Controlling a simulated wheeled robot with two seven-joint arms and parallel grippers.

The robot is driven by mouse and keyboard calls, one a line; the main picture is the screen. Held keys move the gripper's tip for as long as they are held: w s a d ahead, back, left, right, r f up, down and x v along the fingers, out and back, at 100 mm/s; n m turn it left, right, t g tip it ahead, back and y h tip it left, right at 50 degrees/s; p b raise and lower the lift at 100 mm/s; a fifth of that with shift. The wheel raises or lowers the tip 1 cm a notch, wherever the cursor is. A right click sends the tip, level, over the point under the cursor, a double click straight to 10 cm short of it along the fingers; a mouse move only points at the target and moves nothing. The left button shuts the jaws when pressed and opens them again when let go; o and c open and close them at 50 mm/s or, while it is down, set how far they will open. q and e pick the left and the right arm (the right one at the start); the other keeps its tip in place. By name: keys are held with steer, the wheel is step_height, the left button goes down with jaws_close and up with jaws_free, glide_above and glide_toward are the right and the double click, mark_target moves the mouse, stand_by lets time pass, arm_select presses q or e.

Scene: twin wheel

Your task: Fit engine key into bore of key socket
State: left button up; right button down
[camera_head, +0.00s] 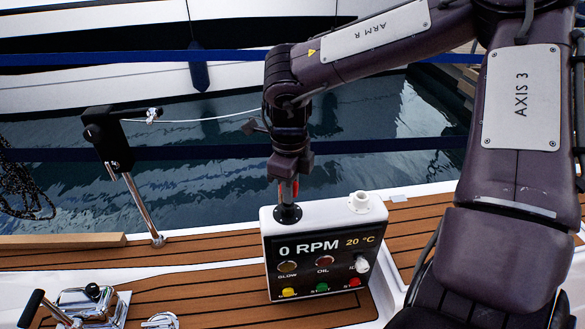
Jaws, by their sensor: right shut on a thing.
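My right gripper (287,180) comes down from above onto the back left of the console top. It is shut on the engine key (295,188), of which a short metallic shaft and a bit of red show below the fingers. The key stands about upright over a black round collar (287,215) on the console top. I cannot tell whether its lower end is inside the collar. A white round socket (361,202) with an opening on top, apparently the key socket, stands to the right, apart from the gripper. My left gripper is not in view.
The white console (313,218) has a black front panel (308,276) reading 0 RPM and 20 °C, with several coloured buttons. Teak deck (215,290) surrounds it. A metal post (143,205) and a lever unit (90,300) stand at left. Water lies behind.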

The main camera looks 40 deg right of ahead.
steer(key=shift+w+a+r+p, duration=0.1)
steer(key=shift+w+r+p, duration=0.1)
steer(key=shift+r+p, duration=0.25)
steer(key=shift+r, duration=0.1)
steer(key=shift+a+p, duration=0.1)
steer(key=shift+p, duration=0.2)
steer(key=shift+w+a+g, duration=0.1)
steer(key=shift+g, duration=0.2)
steer(key=shift+s, duration=0.2)
stand_by(0.8)
steer(key=shift+f, duration=0.25)
steer(key=shift+f+b, duration=0.55)
steer(key=shift+f, duration=0.2)
